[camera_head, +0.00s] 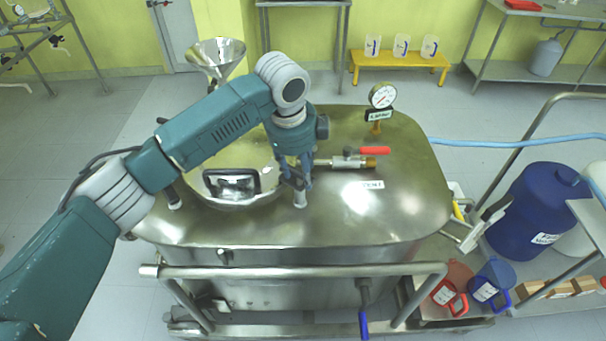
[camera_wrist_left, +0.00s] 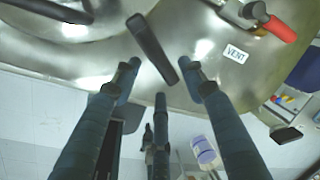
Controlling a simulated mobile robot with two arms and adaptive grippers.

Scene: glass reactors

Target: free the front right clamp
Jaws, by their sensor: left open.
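The round hatch lid (camera_head: 235,185) with its dark-framed handle sits on top of the steel vessel (camera_head: 370,215). The front right clamp (camera_head: 299,200) stands at the lid's right edge, mostly hidden behind my left gripper (camera_head: 298,178) in the head view. In the left wrist view its dark bar-shaped handle (camera_wrist_left: 152,48) lies slanted between and just beyond the spread fingertips of my left gripper (camera_wrist_left: 160,76). The gripper is open; I cannot tell whether a finger touches the handle. Another clamp (camera_head: 173,199) stands at the lid's front left. My right gripper is not in view.
A valve with a red lever (camera_head: 374,151) and a pressure gauge (camera_head: 382,96) stand right of the clamp. A steel funnel (camera_head: 217,58) rises behind the lid. A rail (camera_head: 300,271) runs along the vessel's front.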

